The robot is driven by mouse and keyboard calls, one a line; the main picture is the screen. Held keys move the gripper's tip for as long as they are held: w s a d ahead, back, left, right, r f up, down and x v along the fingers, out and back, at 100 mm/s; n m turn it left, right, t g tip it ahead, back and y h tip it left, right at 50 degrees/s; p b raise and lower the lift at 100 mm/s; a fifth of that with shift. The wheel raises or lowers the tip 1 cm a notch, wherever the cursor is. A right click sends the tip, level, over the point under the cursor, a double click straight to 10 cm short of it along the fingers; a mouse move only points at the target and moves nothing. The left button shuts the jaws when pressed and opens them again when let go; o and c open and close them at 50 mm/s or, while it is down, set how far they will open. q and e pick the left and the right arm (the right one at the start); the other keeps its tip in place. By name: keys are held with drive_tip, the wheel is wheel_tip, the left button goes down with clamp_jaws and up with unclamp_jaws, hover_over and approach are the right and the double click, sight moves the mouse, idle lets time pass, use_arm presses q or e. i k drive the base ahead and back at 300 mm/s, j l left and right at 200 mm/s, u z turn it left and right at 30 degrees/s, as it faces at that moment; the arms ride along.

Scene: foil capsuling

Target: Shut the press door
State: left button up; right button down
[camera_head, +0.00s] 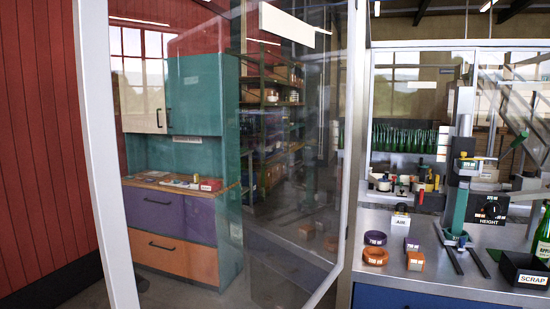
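The press door (98,140) is a large clear panel in a pale metal frame. It stands swung open toward me, filling the left and middle of the head view, with its near upright at the left. Its other side meets the enclosure post (355,130). To the right of that post, the press (464,170) stands on a metal worktop (400,283), with a green part and a clamp-like base. No handle on the door can be made out clearly. Neither of my grippers shows in this view.
The worktop carries an orange ring (375,256), an AIR box (400,222), a HEIGHT dial (489,208), a black SCRAP bin (525,270) and a green bottle (542,238). Green bottles (404,136) stand behind. Cabinets (175,220) show through the door. A red wall (38,130) is at left.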

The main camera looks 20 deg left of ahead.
sight(91, 31)
drive_tip(key=j+z, duration=0.25)
drive_tip(key=j, duration=0.3)
drive_tip(key=j+z, duration=0.25)
drive_tip(key=j, duration=0.3)
drive_tip(key=k+j+z, duration=0.2)
drive_tip(key=j, duration=0.3)
drive_tip(key=j+z, duration=0.25)
drive_tip(key=j, duration=0.65)
drive_tip(key=i+j+z, duration=0.15)
drive_tip(key=j, duration=0.15)
